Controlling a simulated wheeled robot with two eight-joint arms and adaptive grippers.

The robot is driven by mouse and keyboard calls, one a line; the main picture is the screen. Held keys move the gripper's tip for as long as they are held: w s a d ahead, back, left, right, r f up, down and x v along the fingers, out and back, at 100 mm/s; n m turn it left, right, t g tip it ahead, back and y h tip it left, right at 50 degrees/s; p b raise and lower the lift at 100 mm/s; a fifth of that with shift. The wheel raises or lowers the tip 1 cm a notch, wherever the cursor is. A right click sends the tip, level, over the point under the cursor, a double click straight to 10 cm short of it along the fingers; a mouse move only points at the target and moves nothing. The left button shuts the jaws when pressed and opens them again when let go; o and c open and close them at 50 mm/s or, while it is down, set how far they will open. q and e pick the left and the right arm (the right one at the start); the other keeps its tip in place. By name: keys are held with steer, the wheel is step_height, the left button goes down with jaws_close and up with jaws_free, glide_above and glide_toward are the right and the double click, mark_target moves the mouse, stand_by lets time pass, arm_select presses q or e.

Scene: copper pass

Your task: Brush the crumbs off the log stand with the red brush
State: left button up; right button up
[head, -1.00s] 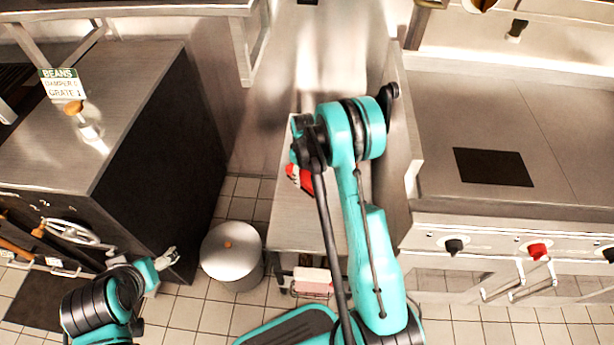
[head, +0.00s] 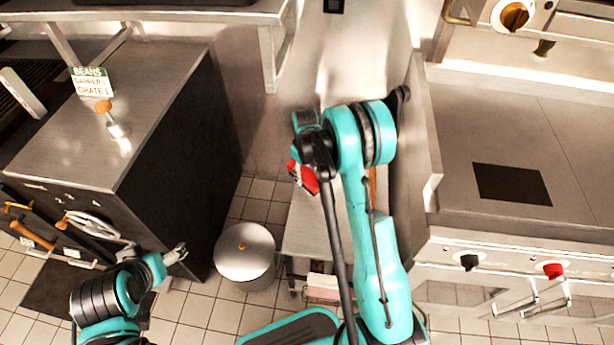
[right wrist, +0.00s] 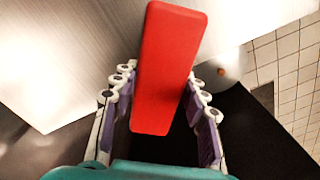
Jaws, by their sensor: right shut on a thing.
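The red brush shows as a long red block (right wrist: 168,70) in the right wrist view, between the fingers of my right gripper (right wrist: 160,110). My right gripper is shut on it. In the head view a red part of the brush (head: 304,178) shows just left of my right arm, above the narrow steel counter; the arm hides the rest. My left gripper (head: 177,254) is low on the left, beside the dark cabinet and away from the brush; its finger gap is too small to judge. I cannot make out the log stand or any crumbs.
A narrow steel counter (head: 305,232) lies under my right arm. A lidded round bin (head: 244,257) stands on the tiled floor left of it. A dark cabinet (head: 180,145) is at left, and a steel range with a black plate (head: 511,184) at right.

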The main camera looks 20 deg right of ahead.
steer(key=shift+w+r+p, duration=0.1)
steer(key=shift+r+p, duration=0.35)
steer(key=shift+r, duration=0.45)
steer(key=shift+r+p, duration=0.65)
steer(key=shift+r, duration=0.55)
